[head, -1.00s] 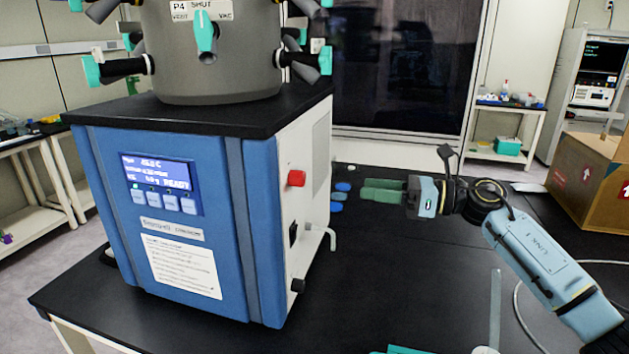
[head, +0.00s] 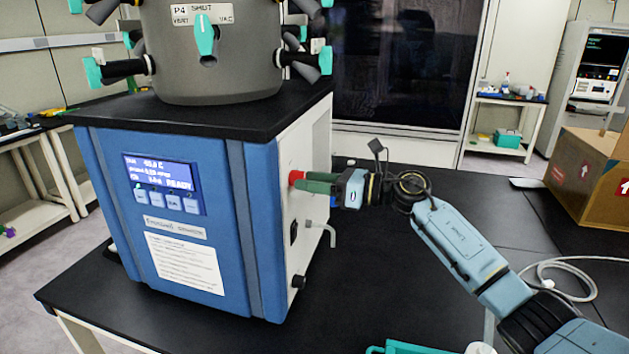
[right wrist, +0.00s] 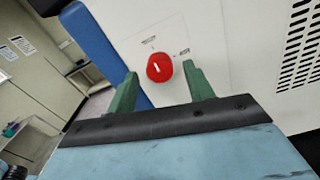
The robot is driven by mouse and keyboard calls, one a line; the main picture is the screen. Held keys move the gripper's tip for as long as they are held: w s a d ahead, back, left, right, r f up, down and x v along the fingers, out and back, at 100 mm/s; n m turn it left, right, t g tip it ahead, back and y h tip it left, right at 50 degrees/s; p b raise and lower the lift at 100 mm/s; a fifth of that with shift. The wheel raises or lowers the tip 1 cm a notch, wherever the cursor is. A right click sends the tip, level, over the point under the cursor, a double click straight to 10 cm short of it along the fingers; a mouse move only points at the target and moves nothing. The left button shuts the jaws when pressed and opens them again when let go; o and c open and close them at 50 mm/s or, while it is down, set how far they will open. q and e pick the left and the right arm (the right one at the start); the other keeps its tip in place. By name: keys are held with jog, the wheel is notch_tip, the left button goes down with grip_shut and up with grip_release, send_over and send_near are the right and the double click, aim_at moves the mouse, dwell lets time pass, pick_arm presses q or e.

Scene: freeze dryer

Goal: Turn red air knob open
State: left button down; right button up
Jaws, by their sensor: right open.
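The red air knob (head: 295,177) is on the white right side panel of the blue freeze dryer (head: 190,230). In the right wrist view the knob (right wrist: 160,68) shows face-on with a white line on it, between small printed labels. My right gripper (head: 305,183) is at the knob, its green fingers pointing left toward the panel. In the right wrist view its two fingers (right wrist: 160,80) are apart, one on each side of the knob, with visible gaps and no clear contact. My left gripper is not in view.
A steel chamber with teal-handled valves (head: 205,40) stands on top. A cardboard box (head: 590,175) is at the right. The black bench (head: 390,290) is largely clear in front.

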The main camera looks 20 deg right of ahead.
jog(key=shift+c, duration=0.2)
jog(key=c, duration=0.9)
jog(key=shift+m+p, duration=6.05)
jog(key=shift+m, duration=2.95)
